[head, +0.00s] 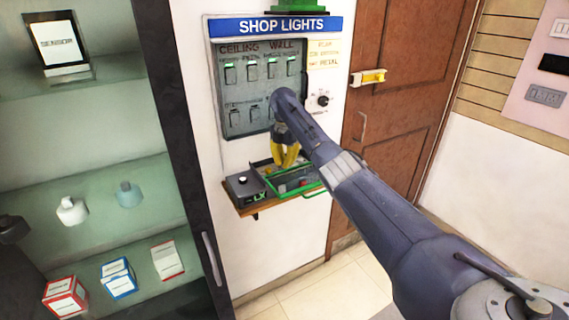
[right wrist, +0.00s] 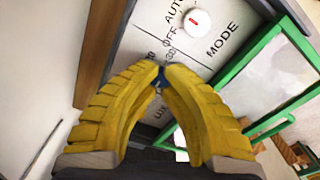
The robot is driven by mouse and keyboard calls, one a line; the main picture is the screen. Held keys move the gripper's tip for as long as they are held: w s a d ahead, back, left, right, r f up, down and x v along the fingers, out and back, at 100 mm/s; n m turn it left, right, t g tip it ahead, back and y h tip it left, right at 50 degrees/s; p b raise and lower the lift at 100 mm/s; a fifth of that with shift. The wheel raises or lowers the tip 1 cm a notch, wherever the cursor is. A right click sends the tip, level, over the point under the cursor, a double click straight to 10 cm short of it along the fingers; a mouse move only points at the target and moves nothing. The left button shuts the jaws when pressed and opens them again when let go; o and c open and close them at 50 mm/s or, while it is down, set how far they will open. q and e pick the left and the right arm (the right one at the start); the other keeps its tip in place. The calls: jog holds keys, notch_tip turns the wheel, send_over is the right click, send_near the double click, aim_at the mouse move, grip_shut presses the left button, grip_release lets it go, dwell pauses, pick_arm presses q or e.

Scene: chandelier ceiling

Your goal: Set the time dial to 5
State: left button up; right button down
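In the right wrist view, a small blue knob (right wrist: 161,77), which looks like the time dial, sits on a light panel (right wrist: 133,48) marked with several labels. It is mostly hidden by my fingers, and its setting cannot be read. My right gripper (right wrist: 163,70) has its yellow fingertips closed together around this knob. In the head view my right gripper (head: 286,165) points down over a green-rimmed box (head: 309,191) on the wall shelf. A white knob with a red mark (right wrist: 197,22) is beside the MODE label. My left gripper is not in view.
The SHOP LIGHTS panel (head: 233,99) with several switches and a black knob (head: 323,100) is above. A dark unit with a white knob (head: 243,181) is left of the green-rimmed box. A shelf cabinet (head: 110,178) stands left; a brown door (head: 397,55) is right.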

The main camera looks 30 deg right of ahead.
jog(key=c, duration=1.5)
grip_release()
jog(key=shift+c, duration=0.2)
jog(key=shift+r, duration=0.15)
notch_tip(320, 180, up, 12)
